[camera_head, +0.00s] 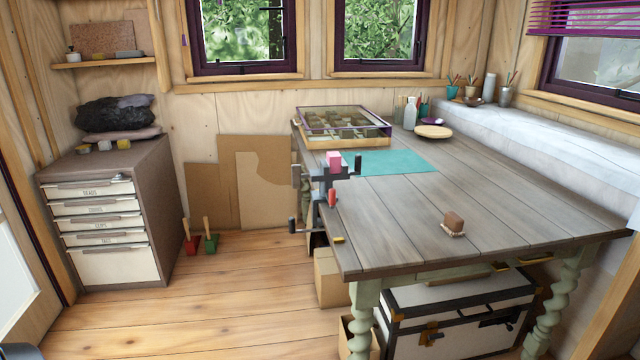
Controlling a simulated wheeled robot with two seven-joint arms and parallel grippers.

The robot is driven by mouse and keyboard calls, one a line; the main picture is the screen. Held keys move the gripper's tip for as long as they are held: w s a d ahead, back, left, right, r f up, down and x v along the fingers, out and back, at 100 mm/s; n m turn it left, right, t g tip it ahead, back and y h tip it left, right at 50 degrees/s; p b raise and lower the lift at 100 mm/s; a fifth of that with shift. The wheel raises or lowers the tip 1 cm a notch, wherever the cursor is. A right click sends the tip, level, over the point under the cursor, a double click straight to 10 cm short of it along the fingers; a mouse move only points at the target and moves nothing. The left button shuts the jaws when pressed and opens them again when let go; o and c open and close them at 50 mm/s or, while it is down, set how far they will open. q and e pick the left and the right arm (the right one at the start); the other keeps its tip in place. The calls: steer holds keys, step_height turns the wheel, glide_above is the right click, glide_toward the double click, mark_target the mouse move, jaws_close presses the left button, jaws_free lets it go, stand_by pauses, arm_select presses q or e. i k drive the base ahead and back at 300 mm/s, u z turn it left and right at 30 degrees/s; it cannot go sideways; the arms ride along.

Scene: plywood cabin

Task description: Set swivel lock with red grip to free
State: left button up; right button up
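A small dark bench vise (325,177) is fixed at the left edge of the wooden table. A pink block (333,160) sits at its top, and it looks set between the jaws. Just below the vise body is a short upright red grip (332,197), which looks like the swivel lock's grip. The lock's own mechanism is too small to make out. Lower down, a dark bar carries a black handle (292,225) at its left end and a yellow-tipped end (338,240) near the table edge.
The table (400,230) holds a glass-topped case (345,124), a teal mat (388,162) and a brown block on a brush (454,223). A white chest (460,315) stands beneath. Cardboard boxes (328,277) stand below the vise. The floor (220,290) left of the table is mostly clear.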

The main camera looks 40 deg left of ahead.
mark_target(331, 197)
steer(key=u, duration=0.85)
steer(key=i, duration=0.9)
steer(key=u, duration=0.95)
